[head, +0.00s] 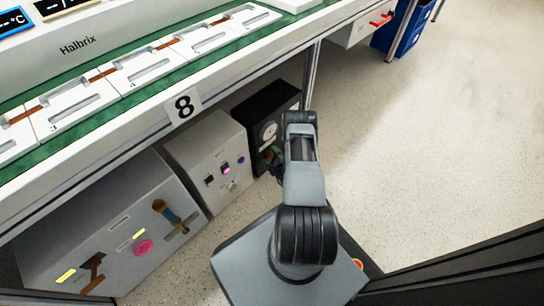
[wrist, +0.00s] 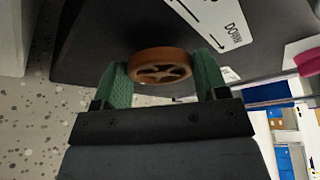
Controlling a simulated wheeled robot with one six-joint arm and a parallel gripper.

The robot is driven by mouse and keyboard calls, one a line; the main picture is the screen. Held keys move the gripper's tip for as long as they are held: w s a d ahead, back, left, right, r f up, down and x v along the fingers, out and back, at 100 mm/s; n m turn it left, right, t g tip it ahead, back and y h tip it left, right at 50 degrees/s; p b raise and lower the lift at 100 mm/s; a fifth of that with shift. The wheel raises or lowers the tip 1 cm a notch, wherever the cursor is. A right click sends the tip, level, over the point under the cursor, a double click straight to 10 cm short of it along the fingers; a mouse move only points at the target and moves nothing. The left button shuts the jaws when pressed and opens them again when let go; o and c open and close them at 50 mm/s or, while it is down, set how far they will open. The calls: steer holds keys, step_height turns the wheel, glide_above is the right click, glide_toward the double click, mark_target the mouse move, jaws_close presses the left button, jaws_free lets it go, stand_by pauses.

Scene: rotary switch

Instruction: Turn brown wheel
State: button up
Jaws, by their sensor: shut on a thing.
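The brown wheel (wrist: 160,64) is a spoked ring on the face of the black box (wrist: 90,40). My gripper (wrist: 161,78) has its two green fingers on either side of the wheel's rim and is shut on it. In the head view, my gripper (head: 273,160) is at the front of the black box (head: 262,108) under the bench, and the wheel cannot be made out there.
A grey box (head: 208,150) with several small knobs stands left of the black box. A larger grey panel (head: 110,225) with levers is further left. The bench (head: 110,120) overhangs all of them. A bench leg (head: 312,75) stands near the black box. The floor (head: 420,150) at right is clear.

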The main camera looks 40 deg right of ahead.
steer(key=o, duration=0.9)
steer(key=shift+r, duration=0.25)
steer(key=r+p, duration=0.2)
steer(key=r, duration=0.2)
steer(key=shift+s+a+p, duration=0.2)
steer(key=shift+s+p, duration=0.1)
steer(key=shift+p, duration=0.1)
steer(key=s+a+r+p, duration=0.2)
steer(key=s, duration=0.2)
steer(key=s+a+r+p, duration=0.1)
steer(key=s+r+p, duration=0.1)
steer(key=s+r, duration=0.1)
steer(key=s+a+r+p, duration=0.2)
steer(key=s+r, duration=0.1)
steer(key=s, duration=0.2)
steer(key=shift+a+r, duration=0.25)
steer(key=shift+a, duration=0.05)
